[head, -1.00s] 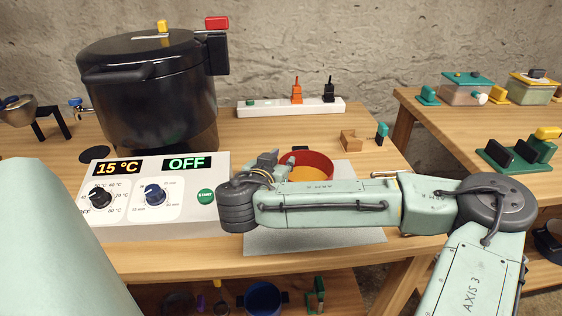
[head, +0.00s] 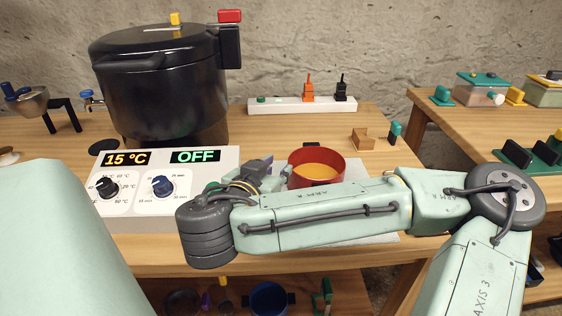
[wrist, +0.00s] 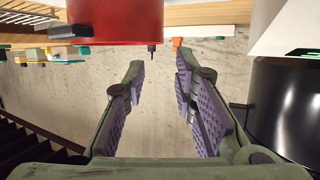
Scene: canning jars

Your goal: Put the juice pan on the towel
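The juice pan (head: 316,181) is red, upright and holds orange juice. It stands at the far part of the grey towel (head: 388,238) and appears to rest on it; my arm hides its lower front and much of the towel. In the wrist view, the pan's red wall (wrist: 115,20) is at the top, with a black handle (wrist: 70,31) at its left. My gripper (head: 264,163) is left of the pan in the head view, partly hidden by my wrist. In the wrist view, my gripper (wrist: 158,70) has its fingers apart with nothing between them, clear of the pan.
A control box (head: 140,215) and a big black pot (head: 160,95) stand left of my gripper. A power strip (head: 285,105) with plugs and a small wooden block (head: 363,139) lie behind the pan. A second table with boxes is at the right.

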